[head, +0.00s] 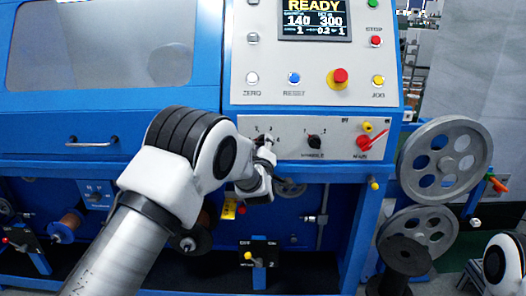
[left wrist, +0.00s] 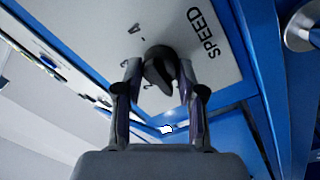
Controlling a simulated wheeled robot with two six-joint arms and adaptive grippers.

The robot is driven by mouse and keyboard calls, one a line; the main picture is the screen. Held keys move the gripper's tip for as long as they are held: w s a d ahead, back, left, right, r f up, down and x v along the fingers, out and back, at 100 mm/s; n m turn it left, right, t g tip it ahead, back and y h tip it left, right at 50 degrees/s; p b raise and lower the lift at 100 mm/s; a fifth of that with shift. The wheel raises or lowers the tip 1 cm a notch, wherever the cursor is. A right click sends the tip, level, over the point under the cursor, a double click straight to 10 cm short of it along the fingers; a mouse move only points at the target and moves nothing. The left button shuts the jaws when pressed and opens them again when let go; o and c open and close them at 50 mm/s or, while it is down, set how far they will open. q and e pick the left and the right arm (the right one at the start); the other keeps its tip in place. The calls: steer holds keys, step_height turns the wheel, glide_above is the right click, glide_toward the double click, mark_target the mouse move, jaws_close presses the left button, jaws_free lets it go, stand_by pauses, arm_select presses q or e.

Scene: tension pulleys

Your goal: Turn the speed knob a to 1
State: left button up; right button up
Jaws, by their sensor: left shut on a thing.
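The dark speed knob a (left wrist: 160,68) sits on the white control panel strip below the display. In the left wrist view my left gripper (left wrist: 158,85) has one finger on each side of it, shut on it. The word SPEED stands beside the knob, with a few scale marks around it; which mark the knob points to is unclear. In the head view my left gripper (head: 262,160) reaches up to the panel and covers most of the knob. My right gripper is out of view.
A second black knob (head: 314,142) and a red main switch (head: 364,143) are on the same strip, to the right. Above are several push buttons, a red emergency button (head: 340,76) and a display (head: 314,18). Large grey pulleys (head: 445,160) stand at the right.

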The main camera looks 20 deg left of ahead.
arm_select(q)
steer(key=shift+n+b, duration=0.3)
steer(key=shift+n, duration=0.3)
steer(key=o, duration=1.1)
steer(key=shift+o, duration=0.2)
steer(key=v, duration=1.2)
steer(key=shift+f, duration=0.1)
